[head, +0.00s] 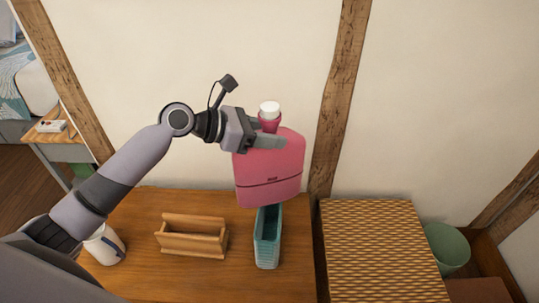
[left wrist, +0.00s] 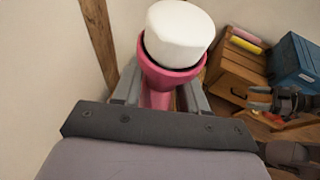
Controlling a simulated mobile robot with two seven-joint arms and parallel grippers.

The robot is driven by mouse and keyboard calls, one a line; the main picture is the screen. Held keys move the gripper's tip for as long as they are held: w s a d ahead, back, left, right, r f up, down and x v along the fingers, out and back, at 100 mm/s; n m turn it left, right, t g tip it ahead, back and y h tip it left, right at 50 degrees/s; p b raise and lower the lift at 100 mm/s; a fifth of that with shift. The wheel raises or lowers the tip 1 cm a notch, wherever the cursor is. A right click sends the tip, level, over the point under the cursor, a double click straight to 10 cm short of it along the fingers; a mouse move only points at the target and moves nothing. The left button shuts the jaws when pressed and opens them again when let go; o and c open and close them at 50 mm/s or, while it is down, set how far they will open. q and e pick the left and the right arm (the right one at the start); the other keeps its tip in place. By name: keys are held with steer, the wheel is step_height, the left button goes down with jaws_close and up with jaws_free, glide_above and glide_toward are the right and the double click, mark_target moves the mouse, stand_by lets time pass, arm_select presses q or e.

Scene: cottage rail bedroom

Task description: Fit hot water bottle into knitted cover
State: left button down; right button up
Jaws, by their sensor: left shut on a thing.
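The pink hot water bottle (head: 270,172) with a white stopper (head: 269,109) is upright, held up above the wooden surface. My left gripper (head: 268,141) is shut on its neck; the white stopper and pink collar (left wrist: 175,75) fill the middle of the left wrist view. The teal knitted cover (head: 267,238) stands on the wooden surface below the bottle, with its open top facing up. In the head view the bottle's lower edge overlaps the cover's far end; I cannot tell the exact gap. My right gripper (left wrist: 275,103) appears at the right of the left wrist view, its jaws unclear.
A wooden holder (head: 192,238) stands left of the cover. A white mug-like item (head: 104,245) stands farther left, partly behind my arm. A woven-topped piece (head: 375,250) and a green bin (head: 446,247) are at right. A wall rises behind.

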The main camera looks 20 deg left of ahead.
mark_target(268, 154)
arm_select(q)
steer(key=shift+f+b, duration=0.5)
steer(key=shift+f, duration=2.3)
steer(key=c, duration=0.6)
jaws_free()
steer(key=shift+f, duration=0.2)
steer(key=shift+s+a+r, duration=0.1)
steer(key=shift+r, duration=0.1)
steer(key=v, duration=1.1)
steer(key=shift+s+a, duration=0.25)
steer(key=shift+a, duration=0.05)
steer(key=shift+a+r, duration=0.1)
